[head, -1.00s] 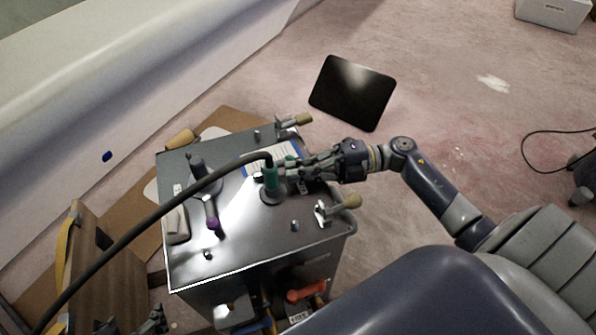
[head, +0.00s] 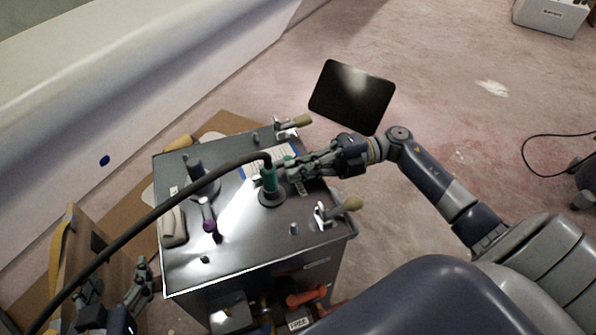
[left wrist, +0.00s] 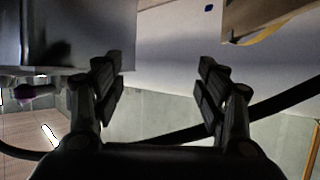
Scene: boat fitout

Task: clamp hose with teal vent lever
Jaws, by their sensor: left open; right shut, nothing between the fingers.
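A black hose (head: 140,222) arches over the metal cabinet top (head: 250,255) and ends at a teal fitting (head: 269,179) standing on a round dark base. I cannot tell whether this teal part is the vent lever itself. My right gripper (head: 291,170) is shut and empty, its fingertips close to the right side of the teal fitting; contact is unclear. My left gripper (head: 118,290) is open and empty, low at the left beside the cabinet. In the left wrist view the gap between its fingers (left wrist: 159,80) is empty, and the hose (left wrist: 285,102) passes behind them.
A purple-tipped lever (head: 209,224) stands on the cabinet's left half. A wooden box (head: 85,250) stands left of the cabinet. A black panel (head: 351,96) lies on open floor behind.

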